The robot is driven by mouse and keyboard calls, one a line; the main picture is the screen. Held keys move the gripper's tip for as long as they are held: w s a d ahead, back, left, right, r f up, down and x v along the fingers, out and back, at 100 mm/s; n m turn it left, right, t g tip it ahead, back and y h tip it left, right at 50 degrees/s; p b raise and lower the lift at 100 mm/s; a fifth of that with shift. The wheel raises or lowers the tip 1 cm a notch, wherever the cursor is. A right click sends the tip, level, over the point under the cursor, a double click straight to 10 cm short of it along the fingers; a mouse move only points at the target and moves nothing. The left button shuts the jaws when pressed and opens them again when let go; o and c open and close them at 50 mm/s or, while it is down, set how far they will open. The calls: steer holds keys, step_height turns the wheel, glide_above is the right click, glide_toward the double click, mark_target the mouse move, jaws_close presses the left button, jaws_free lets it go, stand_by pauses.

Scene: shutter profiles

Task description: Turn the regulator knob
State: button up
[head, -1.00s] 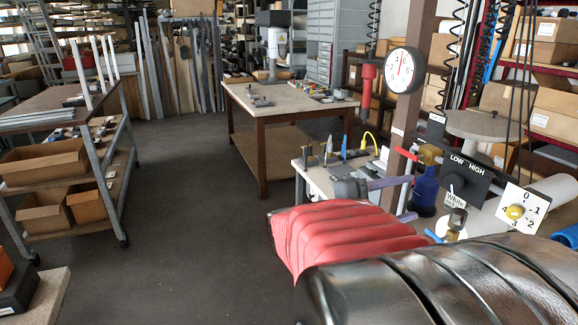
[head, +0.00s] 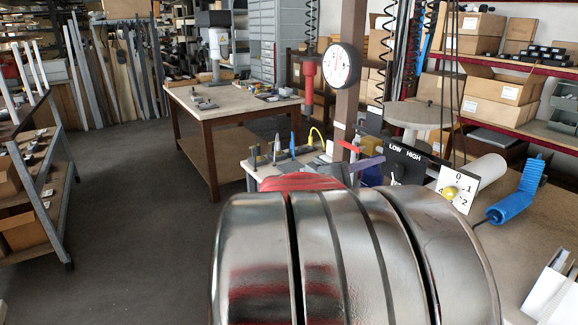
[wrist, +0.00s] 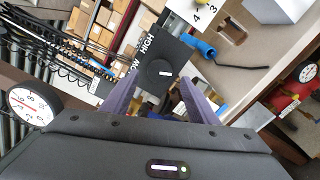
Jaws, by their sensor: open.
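A black panel marked LOW and HIGH (wrist: 176,52) carries a round black knob (wrist: 160,73) with a white pointer mark, in the wrist view. My gripper (wrist: 161,78) is open, and its two purple fingers reach towards the panel, with the knob between their tips in the picture. I cannot tell whether they touch it. In the head view the panel (head: 406,160) stands just beyond my arm. Its lower part, with most of the knob, is hidden by my arm, and only a purple finger shows to its left.
A white numbered dial with a yellow knob (head: 450,191) stands right of the panel. A round gauge (head: 341,65) is mounted on a brown post. Open floor lies to the left.

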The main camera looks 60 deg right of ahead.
steer(key=shift+x, duration=2.05)
steer(key=shift+c, duration=0.4)
steer(key=c, duration=1)
steer(key=shift+o, duration=0.2)
steer(key=shift+f+n, duration=0.1)
steer(key=shift+n, duration=0.6)
steer(key=o, duration=1)
steer(key=shift+o, duration=0.2)
steer(key=shift+a, duration=0.15)
glide_toward(392, 173)
steer(key=v, duration=0.5)
steer(key=shift+w, duration=0.1)
